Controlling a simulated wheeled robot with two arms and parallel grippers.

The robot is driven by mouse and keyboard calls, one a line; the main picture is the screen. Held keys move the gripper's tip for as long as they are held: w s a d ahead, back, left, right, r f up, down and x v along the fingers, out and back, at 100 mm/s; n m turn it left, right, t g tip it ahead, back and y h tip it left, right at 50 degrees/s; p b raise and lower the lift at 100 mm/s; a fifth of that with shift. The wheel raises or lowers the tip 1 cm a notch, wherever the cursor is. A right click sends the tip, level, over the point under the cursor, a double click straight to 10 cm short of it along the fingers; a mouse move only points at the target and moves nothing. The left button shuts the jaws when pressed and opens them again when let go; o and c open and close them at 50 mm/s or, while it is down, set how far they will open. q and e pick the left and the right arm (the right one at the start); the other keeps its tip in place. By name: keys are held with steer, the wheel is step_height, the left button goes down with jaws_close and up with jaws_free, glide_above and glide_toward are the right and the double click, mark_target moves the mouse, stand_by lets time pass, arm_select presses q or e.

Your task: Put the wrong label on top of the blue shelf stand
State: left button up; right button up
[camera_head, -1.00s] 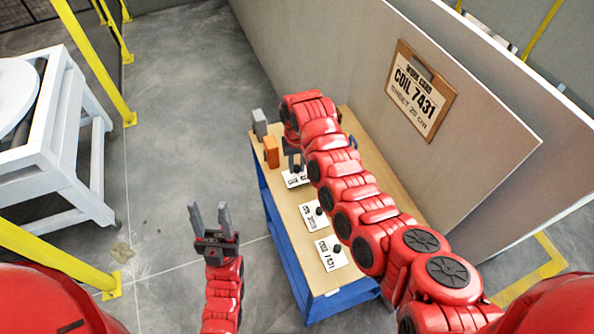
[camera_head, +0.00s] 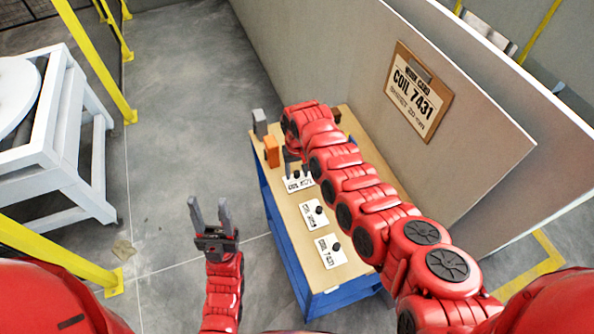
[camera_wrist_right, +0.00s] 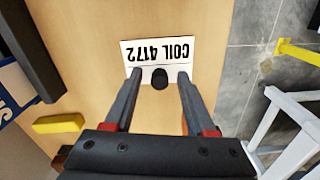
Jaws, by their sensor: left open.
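The far label (camera_head: 297,183) reads COIL 4172 upside down in the right wrist view (camera_wrist_right: 185,50). The middle label (camera_head: 313,214) is hard to read. The near label (camera_head: 329,254) reads COIL 7431. My right gripper (camera_wrist_right: 159,75) is open just above the far label, its fingers on either side of the knob and apart from it. My left gripper (camera_head: 211,206) is open and empty, over the floor left of the stand.
A work card (camera_head: 418,90) reading COIL 7431 hangs on the grey panel right of the stand. An orange block (camera_head: 271,151) and a grey block (camera_head: 260,123) stand at the stand's far left. A white frame (camera_head: 75,150) and yellow rails are at left.

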mark_target(297, 173)
steer(key=shift+r, duration=0.65)
step_height(297, 173, up, 7)
steer(key=b, duration=0.3)
steer(key=shift+w+r, duration=0.1)
steer(key=shift+r, duration=0.1)
steer(key=shift+r+p, duration=0.5)
steer(key=shift+r, duration=1.3)
steer(key=shift+f, duration=0.1)
